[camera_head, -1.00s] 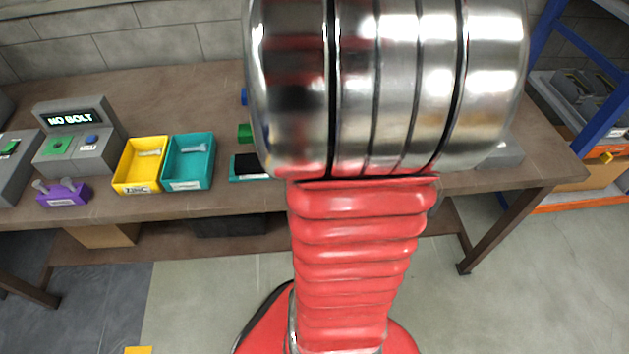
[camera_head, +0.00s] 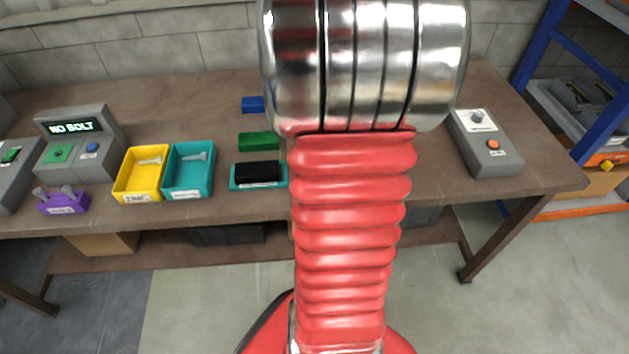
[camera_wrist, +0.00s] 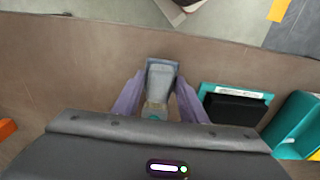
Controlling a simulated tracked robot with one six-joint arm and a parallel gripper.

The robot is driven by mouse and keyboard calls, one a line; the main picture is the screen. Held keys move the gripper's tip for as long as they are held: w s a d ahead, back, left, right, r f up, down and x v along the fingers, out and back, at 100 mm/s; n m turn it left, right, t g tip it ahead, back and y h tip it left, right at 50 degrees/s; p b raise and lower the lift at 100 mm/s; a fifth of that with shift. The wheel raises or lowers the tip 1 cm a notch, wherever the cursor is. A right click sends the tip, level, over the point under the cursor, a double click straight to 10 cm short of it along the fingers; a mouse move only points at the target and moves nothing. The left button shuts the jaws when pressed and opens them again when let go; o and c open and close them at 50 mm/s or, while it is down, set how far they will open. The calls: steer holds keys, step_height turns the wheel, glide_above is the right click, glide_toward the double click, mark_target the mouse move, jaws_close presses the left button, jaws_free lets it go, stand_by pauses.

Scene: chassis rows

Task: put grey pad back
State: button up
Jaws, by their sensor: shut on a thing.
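In the wrist view, my gripper (camera_wrist: 160,84) has its two purple fingers on either side of a grey pad (camera_wrist: 160,74) and is shut on it. The pad is a pale grey block with a bluish-grey edge at its far end, seen against the brown bench. How high it is above the bench I cannot tell. A teal tray (camera_wrist: 236,91) with a black pad (camera_wrist: 235,108) lies to the right of the gripper, apart from it. In the head view, my arm hides the gripper and the grey pad; the tray (camera_head: 234,181) and black pad (camera_head: 258,172) show left of my arm.
Green (camera_head: 259,141) and blue (camera_head: 252,104) blocks lie behind the black pad. Yellow (camera_head: 139,174) and teal (camera_head: 189,170) bins stand further left, beside a purple holder (camera_head: 62,201) and a "NO BOLT" box (camera_head: 80,145). A grey button box (camera_head: 485,142) stands right.

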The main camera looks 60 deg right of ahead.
steer(key=shift+f, duration=1.1)
steer(key=shift+f, duration=0.15)
steer(key=shift+s+f, duration=0.1)
steer(key=shift+f, duration=0.2)
